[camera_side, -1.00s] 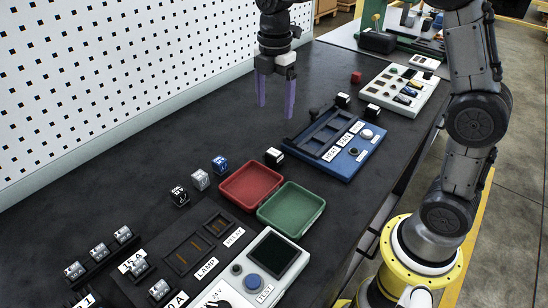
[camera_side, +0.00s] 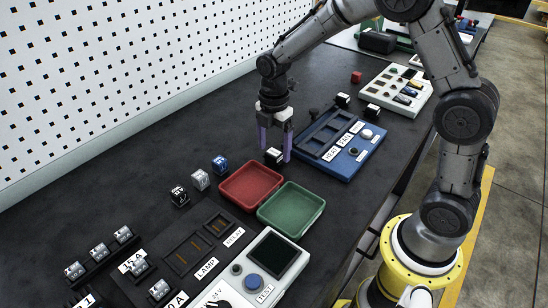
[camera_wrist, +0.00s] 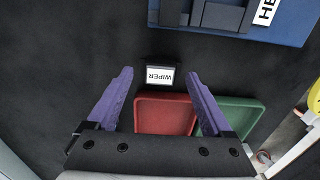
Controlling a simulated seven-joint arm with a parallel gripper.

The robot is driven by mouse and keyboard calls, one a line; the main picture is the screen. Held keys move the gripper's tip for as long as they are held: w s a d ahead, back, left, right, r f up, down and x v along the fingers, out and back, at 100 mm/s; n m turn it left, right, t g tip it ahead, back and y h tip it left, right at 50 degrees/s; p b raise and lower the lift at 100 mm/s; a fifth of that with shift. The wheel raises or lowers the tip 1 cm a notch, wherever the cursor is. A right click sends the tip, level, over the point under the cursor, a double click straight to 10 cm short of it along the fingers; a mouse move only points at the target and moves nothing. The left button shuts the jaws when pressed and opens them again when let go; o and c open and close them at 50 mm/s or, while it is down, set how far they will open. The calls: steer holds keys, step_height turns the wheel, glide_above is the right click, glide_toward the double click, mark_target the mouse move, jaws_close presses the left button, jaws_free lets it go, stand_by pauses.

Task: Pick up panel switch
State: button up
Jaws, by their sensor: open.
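A small black panel switch (camera_side: 274,156) with a white face lies on the dark bench. In the wrist view its label reads WIPER (camera_wrist: 160,76). My gripper (camera_side: 276,152) is open and points down at the switch, with a purple finger on either side in the side view. In the wrist view the switch shows between and just beyond the two fingertips (camera_wrist: 159,72). I cannot tell whether a finger touches it. Two similar black switches (camera_side: 343,99) (camera_side: 372,110) stand behind the blue panel (camera_side: 340,143).
A red tray (camera_side: 251,187) and a green tray (camera_side: 291,209) lie close in front of the switch. White and blue cubes (camera_side: 200,179) (camera_side: 219,164) stand to the left. A tester (camera_side: 268,262) is at the front. The bench toward the pegboard (camera_side: 120,90) is clear.

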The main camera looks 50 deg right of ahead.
steer(key=shift+f, duration=0.5)
jaws_close()
steer(key=shift+r, duration=0.15)
steer(key=shift+r, duration=0.65)
steer(key=s+r, duration=1.1)
steer(key=s, duration=0.3)
steer(key=shift+r, duration=0.2)
